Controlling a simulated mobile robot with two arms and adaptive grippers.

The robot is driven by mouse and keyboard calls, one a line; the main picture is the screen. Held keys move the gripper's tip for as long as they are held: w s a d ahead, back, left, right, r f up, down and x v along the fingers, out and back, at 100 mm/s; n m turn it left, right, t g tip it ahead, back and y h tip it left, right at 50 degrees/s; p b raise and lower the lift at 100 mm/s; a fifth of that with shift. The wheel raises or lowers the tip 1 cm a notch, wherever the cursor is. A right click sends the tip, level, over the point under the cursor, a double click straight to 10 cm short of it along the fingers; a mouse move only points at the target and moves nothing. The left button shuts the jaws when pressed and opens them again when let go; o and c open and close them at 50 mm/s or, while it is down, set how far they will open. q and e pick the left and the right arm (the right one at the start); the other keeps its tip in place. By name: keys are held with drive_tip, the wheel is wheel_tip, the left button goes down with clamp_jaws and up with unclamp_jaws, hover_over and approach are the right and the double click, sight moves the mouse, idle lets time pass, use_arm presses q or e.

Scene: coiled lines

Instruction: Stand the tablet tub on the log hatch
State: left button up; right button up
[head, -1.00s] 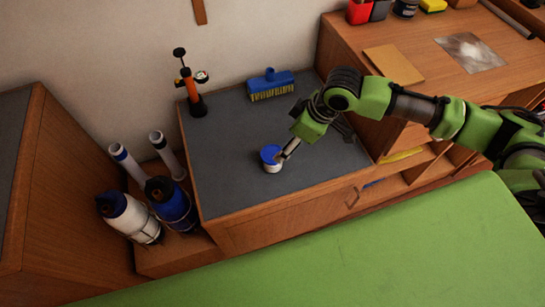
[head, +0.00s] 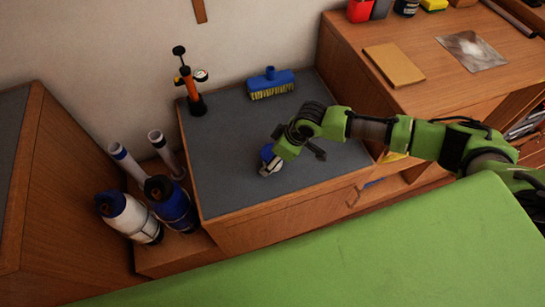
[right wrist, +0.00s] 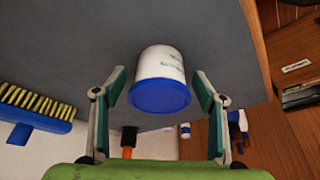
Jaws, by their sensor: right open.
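The tablet tub, a white tub with a blue lid (head: 267,152), stands on the grey top of the low cabinet (head: 230,185), near its front edge. In the right wrist view the tub (right wrist: 160,68) lies between the fingers of my right gripper (right wrist: 160,88). The fingers are open, with a gap on both sides of the tub. In the head view my right gripper (head: 272,160) partly covers the tub. I cannot tell for sure which surface is the log hatch. My left gripper is out of view.
A blue brush (head: 270,84) and an orange pump (head: 191,95) stand at the back of the grey top. Blue and white bottles (head: 172,203) stand to its left. The desk at right holds a tan board (head: 394,64) and a glossy sheet (head: 470,51).

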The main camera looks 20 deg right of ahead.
drive_tip(key=shift+w+f, duration=0.1)
drive_tip(key=shift+f, duration=0.05)
drive_tip(key=c, duration=1.2)
